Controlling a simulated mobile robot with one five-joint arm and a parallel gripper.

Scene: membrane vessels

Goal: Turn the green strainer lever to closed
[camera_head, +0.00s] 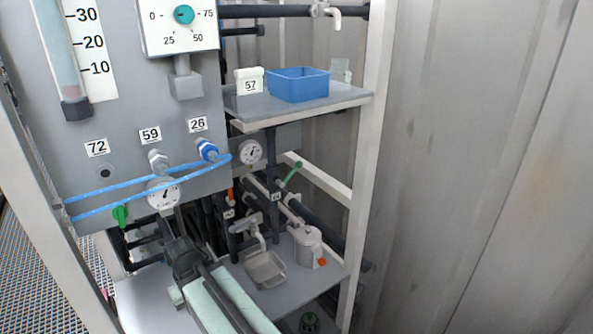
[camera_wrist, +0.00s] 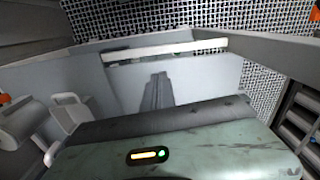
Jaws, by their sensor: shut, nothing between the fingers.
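A green lever (camera_head: 292,173) sits on a dark pipe below the shelf, right of the gauge panel. It slants up to the right, beside a small tag too small to read. A second, smaller green handle (camera_head: 120,215) hangs at the panel's lower left edge; I cannot tell for sure which belongs to the strainer. My gripper (camera_head: 178,217) is shut and empty, in front of the panel's lower edge below a round gauge. It is left of and apart from the slanted lever. Neither green handle shows in the wrist view.
A blue bin (camera_head: 298,84) stands on the upper shelf. Below are a grey tray (camera_head: 265,270) and a lidded metal pot (camera_head: 307,245). Two blue hoses (camera_head: 140,182) cross the panel. A white post (camera_head: 366,150) bounds the rack at right.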

